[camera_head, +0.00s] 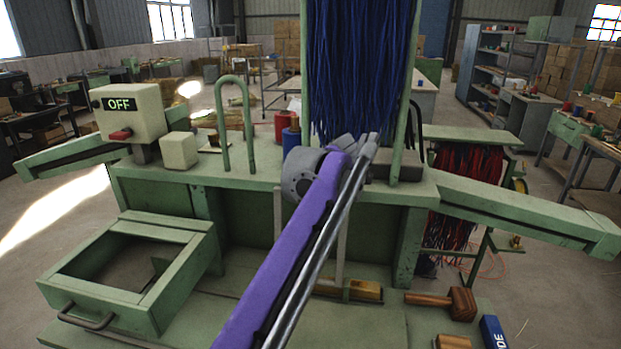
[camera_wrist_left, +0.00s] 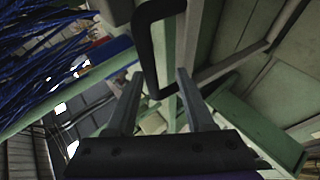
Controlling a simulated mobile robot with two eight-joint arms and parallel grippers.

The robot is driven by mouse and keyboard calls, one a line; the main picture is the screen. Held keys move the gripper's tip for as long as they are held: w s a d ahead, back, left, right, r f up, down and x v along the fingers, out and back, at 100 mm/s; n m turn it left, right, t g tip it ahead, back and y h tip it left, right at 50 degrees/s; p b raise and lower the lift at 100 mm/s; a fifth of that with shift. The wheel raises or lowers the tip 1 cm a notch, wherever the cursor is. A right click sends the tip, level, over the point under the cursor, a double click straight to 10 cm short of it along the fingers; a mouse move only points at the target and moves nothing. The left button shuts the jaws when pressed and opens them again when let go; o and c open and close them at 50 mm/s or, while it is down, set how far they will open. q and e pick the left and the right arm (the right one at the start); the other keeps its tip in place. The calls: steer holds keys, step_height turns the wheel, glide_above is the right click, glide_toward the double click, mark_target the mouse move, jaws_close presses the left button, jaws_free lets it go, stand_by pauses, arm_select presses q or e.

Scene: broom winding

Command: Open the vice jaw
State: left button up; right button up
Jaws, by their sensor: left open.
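My purple left arm reaches up from the bottom in the head view. Its gripper (camera_head: 366,148) is near a round grey metal part (camera_head: 300,176) and a dark grey block (camera_head: 396,168) on the green bench; I cannot tell which belongs to the vice jaw. A black bent handle (camera_head: 417,118) rises behind the block. In the left wrist view my left gripper (camera_wrist_left: 158,76) is open, its two fingers apart. A black bent handle (camera_wrist_left: 148,52) crosses just beyond the fingertips, and I cannot tell whether it touches them. The right gripper is not in view.
Blue bristles (camera_head: 358,60) hang between green posts above the bench. A switch box reading OFF (camera_head: 128,112) stands at left, above an open drawer (camera_head: 75,268). A green hoop (camera_head: 236,95) stands beside it. A wooden mallet (camera_head: 455,303) lies on the lower shelf.

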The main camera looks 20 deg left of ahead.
arm_select(q)
steer(key=v, duration=1)
steer(key=shift+f, duration=0.1)
